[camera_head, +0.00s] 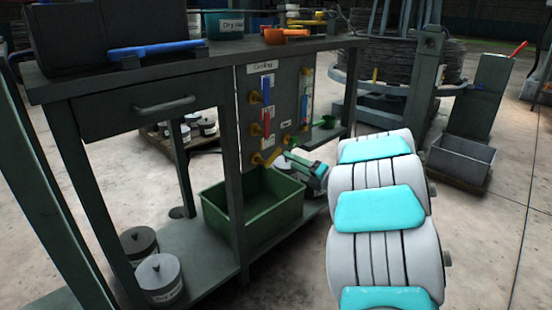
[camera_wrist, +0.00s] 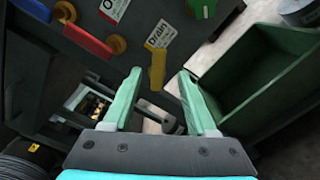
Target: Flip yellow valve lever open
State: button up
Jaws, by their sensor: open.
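The yellow valve lever (camera_head: 272,158) is low on the grey panel under the bench, below the blue and red levers. In the wrist view the yellow lever (camera_wrist: 158,70) lies beside a white "Drain" label (camera_wrist: 160,36). My gripper (camera_head: 296,158) is at the panel, just right of the lever in the head view. In the wrist view my gripper (camera_wrist: 160,76) is open, with green-padded fingers. The lever appears between the fingertips with a gap on each side; I cannot tell how deep it sits between them. Nothing is held.
The red lever (camera_head: 267,124) and blue lever (camera_head: 266,88) are above on the panel. A green bin (camera_head: 252,208) stands on the lower shelf below. Lidded pots (camera_head: 160,278) stand at the shelf's left end.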

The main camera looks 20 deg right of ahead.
aim_at(277, 155)
jog(key=x, duration=0.6)
jog(key=shift+a, duration=0.2)
jog(key=shift+x, duration=0.8)
grip_shut()
